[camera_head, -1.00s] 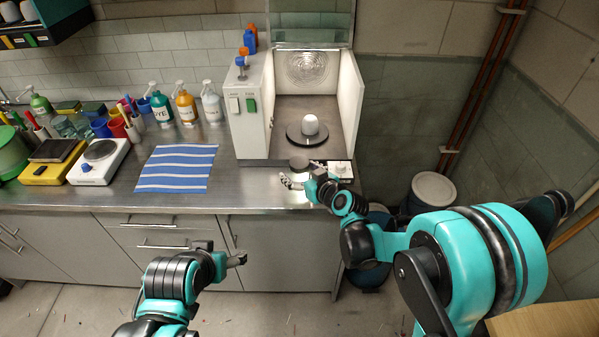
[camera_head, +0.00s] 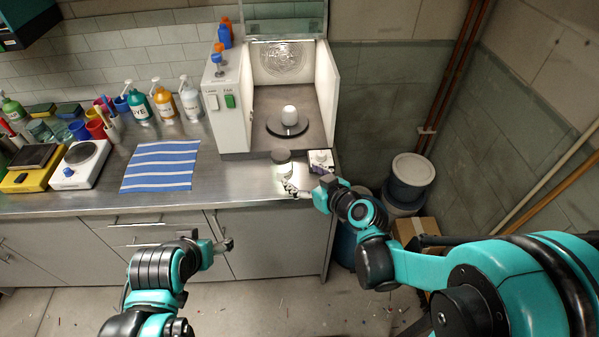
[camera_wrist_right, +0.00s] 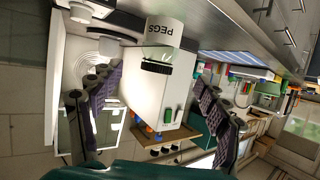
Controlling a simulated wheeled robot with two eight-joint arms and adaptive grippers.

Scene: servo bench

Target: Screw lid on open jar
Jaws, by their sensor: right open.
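A white jar labelled PEGS (camera_wrist_right: 172,33) stands on the bench's front edge in front of the booth; it also shows in the head view (camera_head: 282,168). A dark ridged lid (camera_wrist_right: 157,67) appears to sit on its top, a dark disc in the head view (camera_head: 281,156); I cannot tell whether it is screwed down.
A small white box with a knob (camera_head: 320,161) stands close right of the jar. Behind is an open white booth (camera_head: 228,120) with a white object (camera_head: 289,115) on a dark round plate. A striped blue cloth (camera_head: 160,166) lies left. Bottles and scales stand farther left.

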